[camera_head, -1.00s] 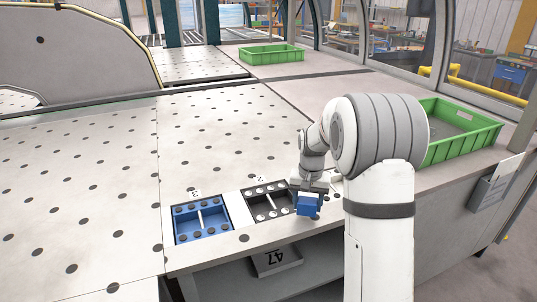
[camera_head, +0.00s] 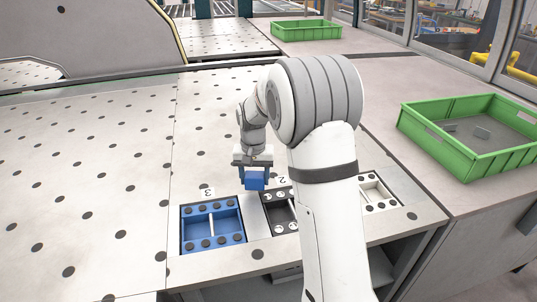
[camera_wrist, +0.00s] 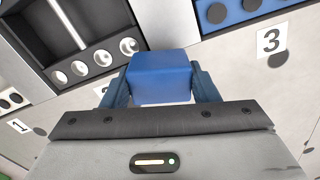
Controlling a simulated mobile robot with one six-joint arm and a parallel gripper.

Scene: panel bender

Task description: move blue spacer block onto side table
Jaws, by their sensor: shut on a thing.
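The blue spacer block (camera_head: 255,180) is held between the fingers of my gripper (camera_head: 254,170), raised above the perforated table top behind the black and blue trays. In the wrist view the blue block (camera_wrist: 161,75) sits between the two blue fingertips of my gripper (camera_wrist: 162,88), which are shut on it. The side table shows as a plain grey surface (camera_head: 400,72) on the right, though I cannot tell for sure that it is the one named.
A blue tray (camera_head: 183,232) by label 3, a black tray (camera_head: 270,214) by label 2 and a white-lined tray (camera_head: 380,187) line the front edge. A green crate (camera_head: 425,140) with grey pieces stands at the right; another green crate (camera_head: 305,32) is at the back.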

